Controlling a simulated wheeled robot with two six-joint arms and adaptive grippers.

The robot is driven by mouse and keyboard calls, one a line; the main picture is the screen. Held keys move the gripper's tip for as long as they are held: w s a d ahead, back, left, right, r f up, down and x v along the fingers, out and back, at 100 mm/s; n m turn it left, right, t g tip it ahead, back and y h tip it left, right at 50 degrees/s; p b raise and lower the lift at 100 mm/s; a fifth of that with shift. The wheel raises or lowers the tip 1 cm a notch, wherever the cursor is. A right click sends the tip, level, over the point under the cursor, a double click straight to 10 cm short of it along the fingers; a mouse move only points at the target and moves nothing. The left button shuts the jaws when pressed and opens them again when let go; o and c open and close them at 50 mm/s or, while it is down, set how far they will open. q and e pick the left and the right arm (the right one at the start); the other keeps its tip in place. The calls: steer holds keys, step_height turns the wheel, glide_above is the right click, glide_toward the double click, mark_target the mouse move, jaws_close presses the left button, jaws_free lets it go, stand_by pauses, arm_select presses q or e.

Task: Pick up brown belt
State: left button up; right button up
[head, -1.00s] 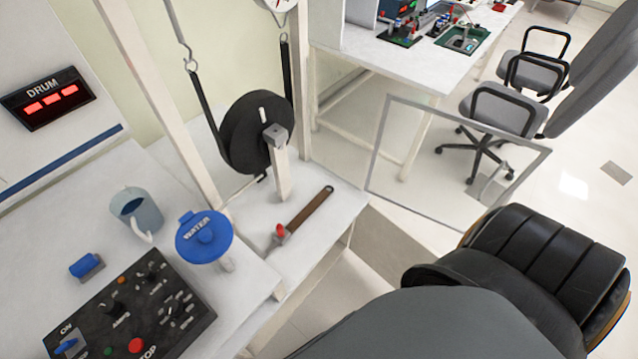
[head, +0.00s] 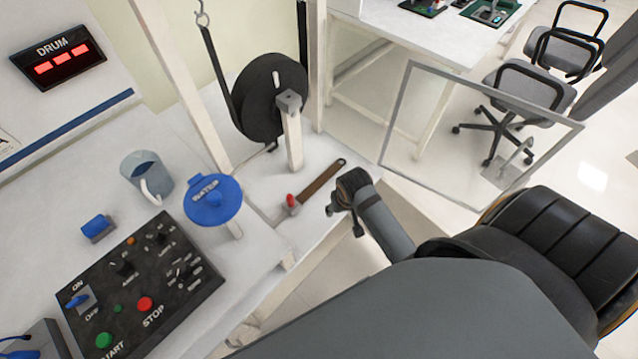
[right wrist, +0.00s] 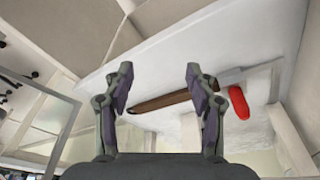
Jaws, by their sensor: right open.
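The brown belt (head: 322,182) lies flat on the white bench beside the drum stand, as a dark brown strip. A red-topped clamp (head: 291,202) is at its near end. The belt (right wrist: 165,101) shows there beyond and between the fingers, running toward the red handle (right wrist: 239,102). My left gripper is not in view.
A black drum (head: 270,98) stands on a post behind the belt. A framed clear panel (head: 480,135) stands to the right.

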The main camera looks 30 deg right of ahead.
steer(key=w+m, duration=0.2)
steer(key=w, duration=0.1)
steer(key=w+m, duration=0.1)
steer(key=w, duration=0.2)
steer(key=w+d+m+g, duration=0.1)
steer(key=w+m, duration=0.1)
steer(key=w, duration=0.1)
steer(key=shift+m, duration=0.3)
steer(key=w+r+m+g, duration=0.1)
steer(key=w+r+m, duration=0.3)
steer(key=w+m, duration=0.3)
steer(key=n+b, duration=0.1)
glide_above(319, 181)
steer(key=shift+y, duration=0.4)
steer(key=f, duration=0.3)
steer(key=w+f, duration=0.1)
steer(key=f, duration=0.1)
steer(key=shift+f, duration=0.3)
steer(key=f, duration=0.2)
steer(key=s+f, duration=0.1)
steer(key=f, duration=0.2)
steer(key=shift+f+b, duration=0.1)
steer(key=shift+b, duration=0.2)
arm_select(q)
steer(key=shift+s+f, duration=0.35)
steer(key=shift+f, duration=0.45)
arm_select(e)
jaws_close()
